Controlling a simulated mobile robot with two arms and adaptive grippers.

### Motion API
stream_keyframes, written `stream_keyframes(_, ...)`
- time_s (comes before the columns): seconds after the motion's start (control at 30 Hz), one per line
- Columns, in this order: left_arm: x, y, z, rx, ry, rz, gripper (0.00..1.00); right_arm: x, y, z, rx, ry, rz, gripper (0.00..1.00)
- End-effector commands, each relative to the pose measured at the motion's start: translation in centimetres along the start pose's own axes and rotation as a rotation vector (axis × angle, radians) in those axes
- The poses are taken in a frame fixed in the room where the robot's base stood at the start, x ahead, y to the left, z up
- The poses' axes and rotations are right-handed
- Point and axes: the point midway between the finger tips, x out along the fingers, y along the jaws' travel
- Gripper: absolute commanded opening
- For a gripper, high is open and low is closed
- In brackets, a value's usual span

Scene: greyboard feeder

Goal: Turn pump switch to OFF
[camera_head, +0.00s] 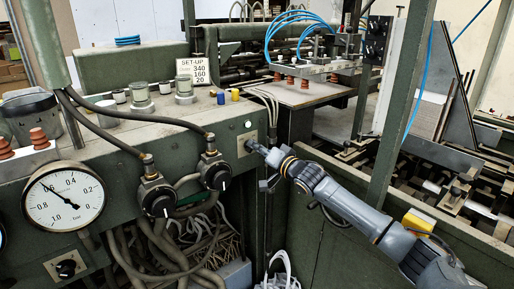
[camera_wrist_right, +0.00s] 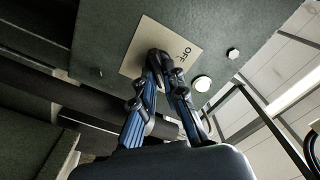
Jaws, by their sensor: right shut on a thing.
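The pump switch is a dark knob (camera_wrist_right: 157,57) on a pale square plate (camera_wrist_right: 134,62) marked OFF in the right wrist view. The plate also shows on the green machine front in the head view (camera_head: 243,139). My right gripper (camera_wrist_right: 167,71) is shut on the knob, with its blue-sided fingers reaching up to the plate. In the head view my right gripper (camera_head: 257,149) meets the plate, and the fingertips hide most of the knob. Which way the knob points is hard to tell. My left gripper is in neither view.
A white round lamp or button (camera_head: 248,124) sits just above the plate. Two black valve knobs (camera_head: 158,201) with hoses and a pressure gauge (camera_head: 64,197) are to the left.

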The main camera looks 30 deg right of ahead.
Motion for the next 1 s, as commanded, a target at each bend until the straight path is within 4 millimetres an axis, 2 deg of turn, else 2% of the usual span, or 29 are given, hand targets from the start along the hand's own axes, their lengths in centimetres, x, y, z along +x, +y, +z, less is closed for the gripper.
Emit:
stream_keyframes(0.37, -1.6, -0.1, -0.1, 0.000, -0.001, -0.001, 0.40, 0.0, -0.3, -0.2, -0.209, 0.001, 0.000, 0.00)
stream_keyframes(1.0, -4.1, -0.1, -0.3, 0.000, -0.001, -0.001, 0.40, 0.0, -0.6, -0.1, -0.815, 0.003, -0.001, 0.00)
